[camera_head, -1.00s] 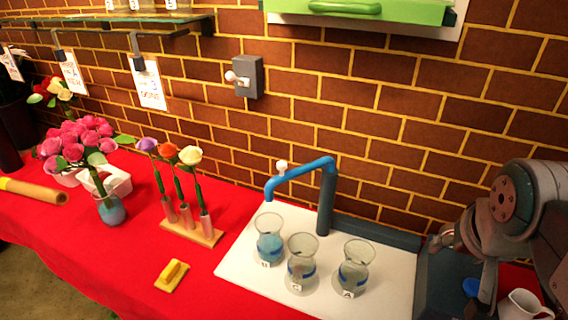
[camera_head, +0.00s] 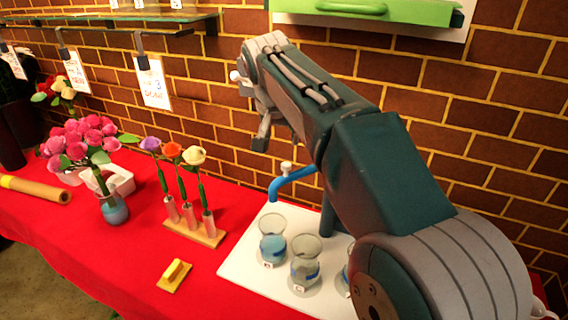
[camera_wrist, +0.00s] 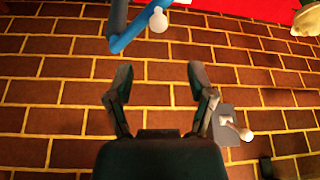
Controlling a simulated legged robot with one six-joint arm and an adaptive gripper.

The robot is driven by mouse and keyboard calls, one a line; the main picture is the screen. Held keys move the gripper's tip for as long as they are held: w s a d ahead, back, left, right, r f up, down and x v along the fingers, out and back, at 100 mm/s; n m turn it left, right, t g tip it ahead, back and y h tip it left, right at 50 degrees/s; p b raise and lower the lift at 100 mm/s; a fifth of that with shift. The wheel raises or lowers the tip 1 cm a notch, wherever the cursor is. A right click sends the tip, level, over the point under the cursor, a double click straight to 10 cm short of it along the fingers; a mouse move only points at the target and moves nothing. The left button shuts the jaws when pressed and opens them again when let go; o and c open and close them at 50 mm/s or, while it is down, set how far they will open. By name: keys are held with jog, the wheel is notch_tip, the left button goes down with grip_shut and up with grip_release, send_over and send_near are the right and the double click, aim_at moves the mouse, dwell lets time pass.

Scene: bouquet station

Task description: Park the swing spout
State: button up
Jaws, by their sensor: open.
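The blue swing spout (camera_head: 291,181) hangs over the white board on its post, with a white knob (camera_head: 286,168) on top. My arm hides much of the pipe and post. The spout (camera_wrist: 130,36) and its knob (camera_wrist: 158,19) also show at the top of the wrist view, beyond my fingertips. My gripper (camera_head: 279,143) is open and empty, above the spout near the brick wall. In the wrist view, the two fingers (camera_wrist: 160,78) are spread apart with only wall between them, and neither touches the spout.
Glass vases (camera_head: 305,262) stand on the white board (camera_head: 240,262) below the spout. A grey wall box (camera_wrist: 227,123) with a white knob is close to my gripper.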

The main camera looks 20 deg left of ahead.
aim_at(285, 164)
jog(key=x, duration=1)
jog(key=shift+w+f, duration=0.15)
jog(key=shift+f, duration=0.2)
grip_shut()
